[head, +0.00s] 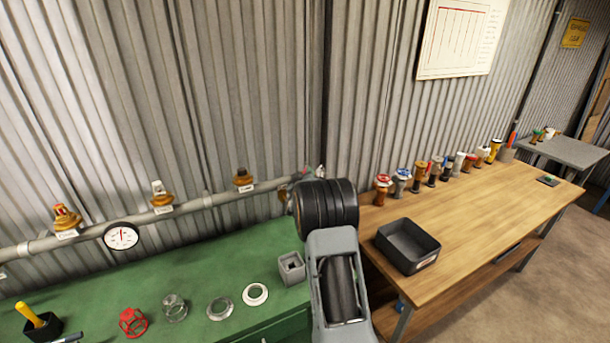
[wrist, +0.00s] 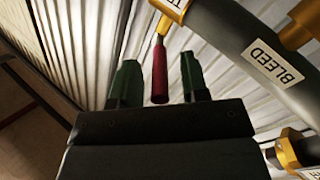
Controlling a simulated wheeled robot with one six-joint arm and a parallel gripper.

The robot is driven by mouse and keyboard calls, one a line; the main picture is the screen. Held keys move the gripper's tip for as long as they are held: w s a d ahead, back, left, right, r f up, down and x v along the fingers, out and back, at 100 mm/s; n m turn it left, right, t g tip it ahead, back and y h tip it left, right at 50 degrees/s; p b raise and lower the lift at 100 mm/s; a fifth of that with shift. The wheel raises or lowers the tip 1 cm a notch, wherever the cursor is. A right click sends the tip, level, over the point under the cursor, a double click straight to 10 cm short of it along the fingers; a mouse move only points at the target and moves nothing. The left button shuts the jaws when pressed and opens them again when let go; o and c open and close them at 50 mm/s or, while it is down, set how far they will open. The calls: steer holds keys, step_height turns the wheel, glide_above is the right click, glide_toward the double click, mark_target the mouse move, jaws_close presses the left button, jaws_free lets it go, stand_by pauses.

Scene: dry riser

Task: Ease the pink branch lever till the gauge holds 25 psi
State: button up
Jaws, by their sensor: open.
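The gauge (head: 121,236) is a round white dial on the grey pipe along the wall; its reading is too small to make out. The branch lever (wrist: 160,75), crimson-pink in the wrist view, hangs from a brass valve fitting on the pipe. My gripper (wrist: 158,60) is open, with its two dark green fingers on either side of the lever in that view. I cannot tell how deep the lever lies between them or whether they touch it. In the head view my arm hides the gripper; a small pinkish tip (head: 308,169) shows at the pipe's right end.
The pipe (wrist: 240,40) carries a BLEED label and passes close right of my fingers. Brass valves (head: 160,197) line it. The green bench (head: 190,262) below holds rings and cages. A wooden table (head: 470,225) with a black tray (head: 408,245) and several valves stands at right.

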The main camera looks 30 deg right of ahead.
jaws_close()
stand_by(0.4)
